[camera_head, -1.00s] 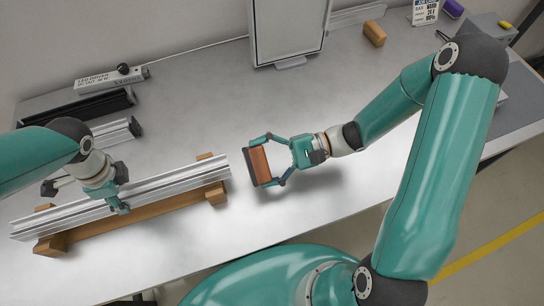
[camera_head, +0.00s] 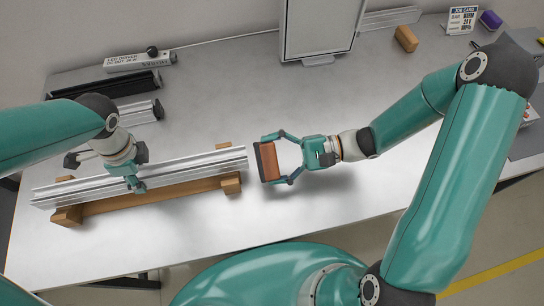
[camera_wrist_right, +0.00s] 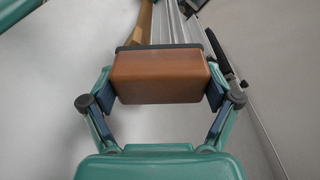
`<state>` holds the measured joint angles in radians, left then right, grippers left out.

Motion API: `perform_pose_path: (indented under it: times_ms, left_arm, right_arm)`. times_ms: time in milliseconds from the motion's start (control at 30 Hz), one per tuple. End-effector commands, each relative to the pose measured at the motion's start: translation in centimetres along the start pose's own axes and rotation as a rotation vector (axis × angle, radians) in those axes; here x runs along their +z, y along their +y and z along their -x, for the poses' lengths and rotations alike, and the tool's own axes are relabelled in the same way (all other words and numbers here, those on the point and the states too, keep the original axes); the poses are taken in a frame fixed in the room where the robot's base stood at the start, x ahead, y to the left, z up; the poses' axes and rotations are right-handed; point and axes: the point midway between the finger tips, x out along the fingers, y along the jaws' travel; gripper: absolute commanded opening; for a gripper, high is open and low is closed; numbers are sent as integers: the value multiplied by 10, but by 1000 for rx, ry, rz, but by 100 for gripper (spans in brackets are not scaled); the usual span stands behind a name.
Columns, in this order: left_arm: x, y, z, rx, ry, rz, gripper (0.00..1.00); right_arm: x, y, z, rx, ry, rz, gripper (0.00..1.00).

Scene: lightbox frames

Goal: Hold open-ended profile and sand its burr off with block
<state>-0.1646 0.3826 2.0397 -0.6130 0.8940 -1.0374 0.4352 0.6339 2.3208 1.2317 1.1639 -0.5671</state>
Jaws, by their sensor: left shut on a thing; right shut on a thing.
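The silver profile (camera_head: 190,168) lies along a wooden cradle (camera_head: 150,195) at the left of the bench in the head view. My left gripper (camera_head: 134,186) is shut on the profile, left of its middle. My right gripper (camera_head: 280,160) is shut on the brown sanding block (camera_head: 268,161), which has a dark face turned toward the profile's right end. The block is apart from that end by a small gap. In the right wrist view the block (camera_wrist_right: 160,77) sits between both fingers, with the profile (camera_wrist_right: 178,28) beyond it. The burr is too small to make out.
Behind the profile lie a dark bar (camera_head: 120,88), another silver profile (camera_head: 145,112) and an LED driver box (camera_head: 135,60). A framed panel (camera_head: 318,30) stands at the back, with a wooden block (camera_head: 406,38) to its right. The bench middle is clear.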

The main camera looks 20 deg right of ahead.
Motion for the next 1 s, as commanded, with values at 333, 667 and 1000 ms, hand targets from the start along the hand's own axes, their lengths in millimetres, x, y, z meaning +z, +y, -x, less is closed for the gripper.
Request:
perform_pose_path:
  times_ms: [333,667,1000]
  left_arm:
    - [0,0,0,-1,0,0,0]
    - [0,0,0,-1,0,0,0]
    - [0,0,0,-1,0,0,0]
  right_arm:
    - [1,0,-7,0,-1,0,60]
    - [3,0,-14,0,-2,-1,60]
    - [2,-1,-18,0,-1,0,60]
